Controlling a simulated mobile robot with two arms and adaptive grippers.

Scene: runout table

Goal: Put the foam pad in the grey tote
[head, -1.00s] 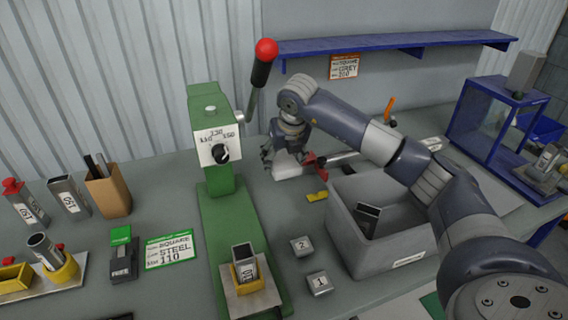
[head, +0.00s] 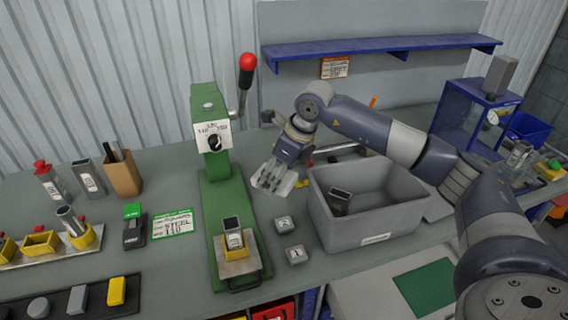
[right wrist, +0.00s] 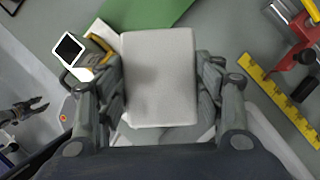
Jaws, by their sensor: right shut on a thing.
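The foam pad (right wrist: 160,78) is a pale grey-white block between the fingers of my right gripper (right wrist: 160,90). The right gripper is shut on its two sides. In the head view the right gripper (head: 272,178) holds the pad above the bench, between the green press and the grey tote (head: 375,212). The pad is outside the tote, to the left of its rim. The tote is open at the top, with a dark square tube (head: 339,203) inside. My left gripper (right wrist: 36,107) shows small at the left of the right wrist view, its fingers apart and empty.
The green press (head: 213,160) with its red-knobbed lever stands left of the right gripper. A yellow piece (right wrist: 270,95) and red clamp (right wrist: 300,58) lie beside the pad's path.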

